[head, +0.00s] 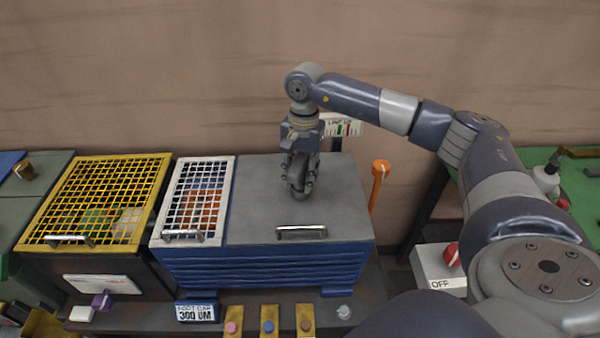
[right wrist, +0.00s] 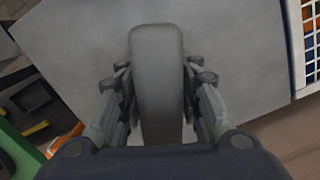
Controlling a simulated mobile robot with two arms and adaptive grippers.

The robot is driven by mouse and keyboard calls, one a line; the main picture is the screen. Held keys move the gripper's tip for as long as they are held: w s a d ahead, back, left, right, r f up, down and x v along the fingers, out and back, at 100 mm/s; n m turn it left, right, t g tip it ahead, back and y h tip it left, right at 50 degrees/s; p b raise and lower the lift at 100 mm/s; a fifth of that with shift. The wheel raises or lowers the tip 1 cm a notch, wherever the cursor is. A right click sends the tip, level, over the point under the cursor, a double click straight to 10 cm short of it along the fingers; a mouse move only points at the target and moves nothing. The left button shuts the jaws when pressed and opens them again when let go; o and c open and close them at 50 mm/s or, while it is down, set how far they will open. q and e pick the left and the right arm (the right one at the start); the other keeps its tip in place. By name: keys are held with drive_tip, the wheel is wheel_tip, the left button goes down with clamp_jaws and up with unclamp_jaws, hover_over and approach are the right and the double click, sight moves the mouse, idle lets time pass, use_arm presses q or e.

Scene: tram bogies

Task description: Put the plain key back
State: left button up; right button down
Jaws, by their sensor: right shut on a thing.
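My right gripper (head: 300,185) is over the grey lid (head: 256,200) of the blue box, pointing down. It is shut on a smooth grey piece with a rounded end, which looks like the plain key (right wrist: 157,75). In the right wrist view the fingers stand on both sides of this piece, with the grey lid behind it. In the head view the fingers mostly hide it, and I cannot tell whether it touches the lid. My left gripper is not in view.
A white-grid lid (head: 163,205) and a yellow-grid crate (head: 50,215) are left of the grey lid. An orange-headed piece (head: 380,169) stands right of the box. An OFF box with a red knob (head: 452,254) is further right. Yellow plates (head: 268,325) with buttons are in front.

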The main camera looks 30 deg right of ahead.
drive_tip(key=shift+r, duration=0.1)
drive_tip(key=c, duration=1.5)
unclamp_jaws()
drive_tip(key=shift+f, duration=0.2)
drive_tip(key=o, duration=0.4)
drive_tip(key=shift+r, duration=0.3)
drive_tip(key=r+b, duration=0.1)
drive_tip(key=r, duration=0.2)
drive_tip(key=r+b, duration=0.1)
drive_tip(key=r, duration=0.3)
drive_tip(key=r+b, duration=0.1)
drive_tip(key=r, duration=0.2)
drive_tip(key=shift+w+d+r, duration=0.2)
drive_tip(key=shift+w+d, duration=0.1)
drive_tip(key=shift+d, duration=0.05)
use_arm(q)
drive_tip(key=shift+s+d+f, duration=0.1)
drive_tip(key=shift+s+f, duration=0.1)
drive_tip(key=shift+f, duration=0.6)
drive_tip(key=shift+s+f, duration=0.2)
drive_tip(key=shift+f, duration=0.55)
use_arm(e)
drive_tip(key=shift+d+r, duration=0.1)
drive_tip(key=shift+r, duration=0.6)
